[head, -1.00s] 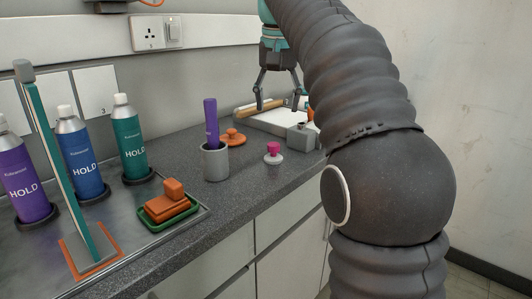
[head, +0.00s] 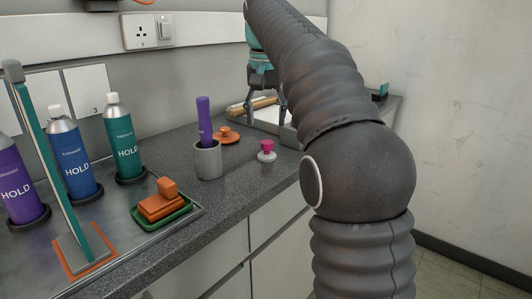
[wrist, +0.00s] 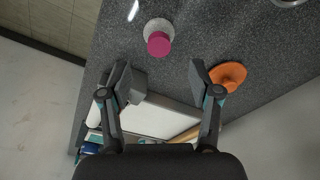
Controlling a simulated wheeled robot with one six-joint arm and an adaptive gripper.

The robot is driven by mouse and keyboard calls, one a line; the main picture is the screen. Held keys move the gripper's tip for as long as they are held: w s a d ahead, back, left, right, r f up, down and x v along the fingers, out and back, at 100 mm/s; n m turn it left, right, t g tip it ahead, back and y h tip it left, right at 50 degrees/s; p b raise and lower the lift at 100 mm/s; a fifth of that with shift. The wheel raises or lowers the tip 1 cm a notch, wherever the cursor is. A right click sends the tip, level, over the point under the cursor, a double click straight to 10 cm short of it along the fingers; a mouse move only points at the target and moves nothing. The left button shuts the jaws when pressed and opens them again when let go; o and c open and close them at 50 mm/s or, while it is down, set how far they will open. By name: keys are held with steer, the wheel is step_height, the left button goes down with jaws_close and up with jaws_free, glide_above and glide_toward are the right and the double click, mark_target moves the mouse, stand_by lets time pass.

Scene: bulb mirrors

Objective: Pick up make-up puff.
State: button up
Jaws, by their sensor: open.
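A small round piece with a pink knob on a pale disc, which looks like the make-up puff (head: 267,150), stands on the dark speckled worktop near its front edge. It also shows in the wrist view (wrist: 159,38), at the top, beyond the fingertips and roughly between their lines. My gripper (head: 267,110) is behind it in the head view, over the white tray, partly hidden by my arm. In the wrist view my gripper (wrist: 159,82) is wide open, with nothing between its fingertips but worktop and part of a grey block.
An orange knobbed disc (wrist: 229,74) lies beside the right finger in the wrist view. A grey block (wrist: 136,86) is by the left finger. A grey cup (head: 208,161) holds a purple stick. A white tray (head: 268,115) lies behind. Spray cans (head: 125,140) stand left.

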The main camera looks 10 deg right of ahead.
mark_target(267, 142)
steer(key=shift+w+d+f+b, duration=0.15)
steer(key=shift+f+b, duration=0.3)
steer(key=shift+f, duration=1.45)
steer(key=shift+w+d+f+b, duration=0.15)
steer(key=shift+f+b, duration=0.3)
steer(key=shift+f, duration=1.4)
steer(key=shift+a, duration=0.1)
steer(key=c, duration=1)
